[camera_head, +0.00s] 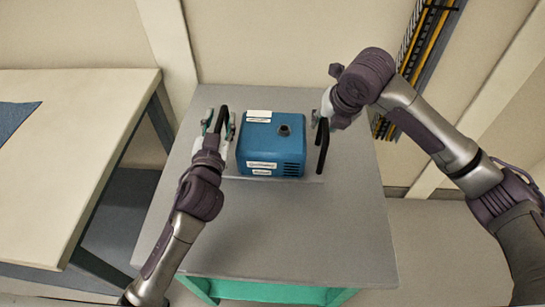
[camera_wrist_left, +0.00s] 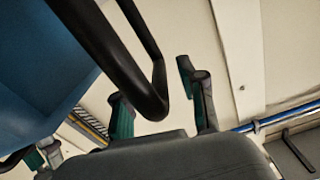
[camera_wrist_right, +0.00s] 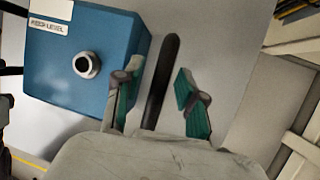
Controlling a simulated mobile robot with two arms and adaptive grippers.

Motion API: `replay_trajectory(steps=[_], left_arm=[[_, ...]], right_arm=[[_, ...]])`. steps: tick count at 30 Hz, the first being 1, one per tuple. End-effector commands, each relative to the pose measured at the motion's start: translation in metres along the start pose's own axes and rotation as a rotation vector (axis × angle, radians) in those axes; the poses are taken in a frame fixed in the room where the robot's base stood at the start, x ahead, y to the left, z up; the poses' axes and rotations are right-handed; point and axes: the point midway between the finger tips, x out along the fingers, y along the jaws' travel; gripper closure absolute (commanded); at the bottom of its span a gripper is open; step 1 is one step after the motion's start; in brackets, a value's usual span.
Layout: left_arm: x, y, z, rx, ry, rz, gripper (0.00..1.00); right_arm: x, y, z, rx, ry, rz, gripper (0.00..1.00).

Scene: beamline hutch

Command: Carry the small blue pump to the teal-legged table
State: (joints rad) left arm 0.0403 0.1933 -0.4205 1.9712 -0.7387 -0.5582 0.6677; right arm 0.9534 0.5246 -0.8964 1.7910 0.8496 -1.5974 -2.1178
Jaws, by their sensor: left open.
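The small blue pump (camera_head: 271,145), a blue box with white labels and a dark round port on top, rests on the grey top of the teal-legged table (camera_head: 300,235). It has a black bar handle on each side. My left gripper (camera_head: 219,122) is open, its fingers on either side of the left handle (camera_wrist_left: 135,80). My right gripper (camera_head: 320,119) is at the right handle (camera_head: 322,148). In the right wrist view its fingers stand apart with that handle (camera_wrist_right: 160,80) between them, and it is open. The blue side of the pump (camera_wrist_right: 85,60) shows there beside the fingers.
A pale-topped table (camera_head: 70,150) with a dark blue sheet (camera_head: 14,117) stands at the left, with a gap between the tables. The wall is close behind, with cables (camera_head: 425,45) at the right. The front of the grey tabletop is clear.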

Motion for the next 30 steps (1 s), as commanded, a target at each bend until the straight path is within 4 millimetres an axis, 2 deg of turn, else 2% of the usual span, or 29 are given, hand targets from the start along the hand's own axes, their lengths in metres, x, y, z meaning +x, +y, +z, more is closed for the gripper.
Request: replay_trajectory(steps=[4,7,15,21,27,30], left_arm=[[-0.004,0.001,0.001,-0.001,-0.001,0.001,0.59],[-0.015,0.001,0.001,-0.001,-0.001,0.001,0.59],[-0.072,0.001,0.002,-0.004,-0.005,0.001,0.59],[-0.104,0.000,0.001,-0.003,-0.003,0.000,0.59],[-0.119,0.000,0.000,-0.001,0.000,0.000,0.59],[-0.120,0.000,0.000,0.000,0.000,0.000,0.59]], right_arm=[[0.000,0.000,0.000,-0.001,0.000,0.001,0.60],[0.000,0.001,0.000,-0.001,0.000,0.001,0.60],[0.000,0.001,0.000,-0.001,0.000,0.001,0.60],[0.000,0.001,0.000,-0.001,0.000,0.001,0.60],[-0.001,0.001,0.000,-0.001,0.000,0.001,0.60],[-0.008,0.000,0.001,-0.001,-0.001,0.002,0.60]])
